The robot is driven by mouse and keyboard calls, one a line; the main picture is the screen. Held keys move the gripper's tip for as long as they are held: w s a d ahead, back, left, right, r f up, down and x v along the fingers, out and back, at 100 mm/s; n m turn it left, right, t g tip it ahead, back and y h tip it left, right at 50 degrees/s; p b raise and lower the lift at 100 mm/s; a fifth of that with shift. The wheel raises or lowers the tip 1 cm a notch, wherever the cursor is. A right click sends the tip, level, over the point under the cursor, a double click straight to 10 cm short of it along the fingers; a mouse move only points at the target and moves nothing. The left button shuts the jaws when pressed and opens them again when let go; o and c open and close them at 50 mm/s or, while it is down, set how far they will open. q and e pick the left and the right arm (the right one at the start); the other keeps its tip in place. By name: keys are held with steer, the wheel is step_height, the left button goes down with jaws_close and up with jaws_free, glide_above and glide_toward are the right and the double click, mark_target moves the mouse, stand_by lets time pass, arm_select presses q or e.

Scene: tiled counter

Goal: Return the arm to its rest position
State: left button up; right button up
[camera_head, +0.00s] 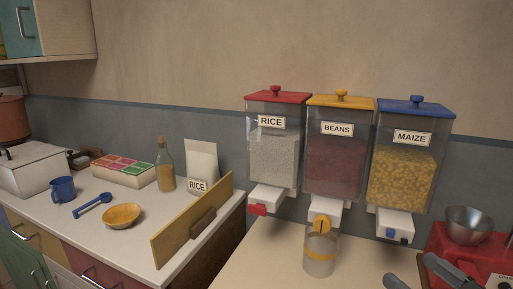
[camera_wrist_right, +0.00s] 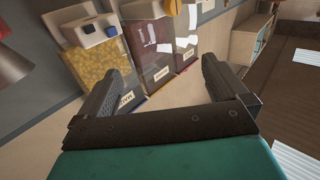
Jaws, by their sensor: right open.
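My right gripper (camera_head: 420,280) is at the bottom right edge of the head view, in front of the red scale-like appliance. Its two dark fingers are apart, and the wrist view shows the open fingers (camera_wrist_right: 162,85) with nothing between them. Three wall dispensers stand behind: RICE (camera_head: 274,150), BEANS (camera_head: 336,155) and MAIZE (camera_head: 406,165). The maize dispenser also shows in the wrist view (camera_wrist_right: 95,68). A clear cup with an orange band (camera_head: 320,262) stands under the beans spout. My left gripper is not in view.
A metal bowl (camera_head: 468,225) sits on the red appliance (camera_head: 455,245) at right, close to my right gripper. A wooden board (camera_head: 190,225) stands on edge at the left counter's end. A yellow bowl (camera_head: 121,215), blue mug (camera_head: 62,189) and bottle (camera_head: 165,170) stand farther left.

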steer(key=s+a+f+g+h, duration=0.1)
steer(key=s+a+f+g, duration=0.2)
steer(key=f, duration=0.3)
steer(key=s+a+f+g, duration=0.4)
steer(key=f, duration=0.2)
steer(key=s+a+f+m+g+h, duration=0.2)
steer(key=s+f+g+h, duration=0.4)
steer(key=s, duration=0.5)
arm_select(q)
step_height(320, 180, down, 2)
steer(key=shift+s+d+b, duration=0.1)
steer(key=shift+b, duration=1.05)
arm_select(e)
steer(key=w+a+f+t+y, duration=0.2)
steer(key=w+f+t, duration=0.4)
steer(key=f, duration=0.5)
steer(key=shift+w+a+n+t+y, duration=0.15)
steer(key=shift+w+n+t+y, duration=0.35)
steer(key=shift+w, duration=0.5)
